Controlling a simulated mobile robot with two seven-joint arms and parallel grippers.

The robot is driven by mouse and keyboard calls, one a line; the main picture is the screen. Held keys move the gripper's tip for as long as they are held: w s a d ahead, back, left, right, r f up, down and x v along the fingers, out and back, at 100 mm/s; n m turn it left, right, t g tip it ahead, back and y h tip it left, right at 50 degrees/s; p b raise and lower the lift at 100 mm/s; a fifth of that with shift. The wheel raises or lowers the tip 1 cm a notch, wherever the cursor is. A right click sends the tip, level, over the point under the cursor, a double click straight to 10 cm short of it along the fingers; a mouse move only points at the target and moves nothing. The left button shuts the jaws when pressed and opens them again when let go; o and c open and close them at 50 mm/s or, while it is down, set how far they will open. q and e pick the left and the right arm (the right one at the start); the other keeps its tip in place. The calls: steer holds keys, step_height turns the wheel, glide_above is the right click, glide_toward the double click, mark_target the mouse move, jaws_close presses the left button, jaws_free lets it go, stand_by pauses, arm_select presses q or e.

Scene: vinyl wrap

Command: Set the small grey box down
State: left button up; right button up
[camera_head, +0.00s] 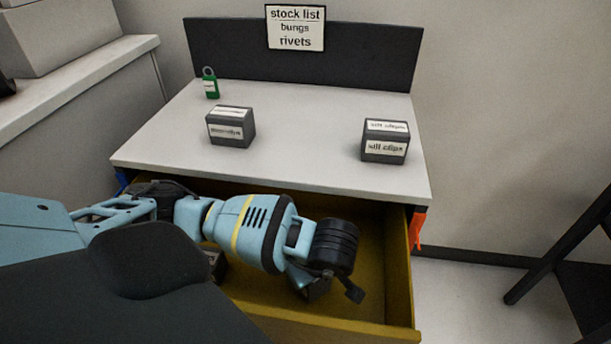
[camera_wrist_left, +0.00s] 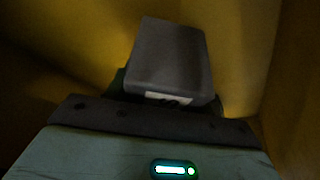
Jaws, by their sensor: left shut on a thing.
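A small grey box (camera_wrist_left: 168,55) with a white label low on its near face fills the middle of the left wrist view, with yellow drawer surfaces around it. My left gripper (camera_head: 335,288) is inside the open yellow drawer (camera_head: 385,250), pointing down. It is shut on this box, whose dark edge (camera_head: 316,290) just shows beneath the wrist in the head view. Most of the box is hidden there by my arm. I cannot tell whether it touches the drawer floor. My right gripper is not in view.
Two dark labelled boxes, one on the left (camera_head: 231,127) and one reading "sill clips" (camera_head: 385,142), stand on the grey top (camera_head: 300,165) with a green padlock (camera_head: 210,84). Another dark box (camera_head: 216,262) in the drawer is partly hidden by my arm.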

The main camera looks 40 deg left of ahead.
arm_select(q)
steer(key=shift+f, duration=1.8)
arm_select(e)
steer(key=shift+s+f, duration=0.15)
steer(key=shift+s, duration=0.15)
arm_select(q)
steer(key=shift+f, duration=0.15)
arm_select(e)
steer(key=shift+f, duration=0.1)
arm_select(q)
steer(key=o, duration=1.1)
steer(key=shift+c, duration=0.2)
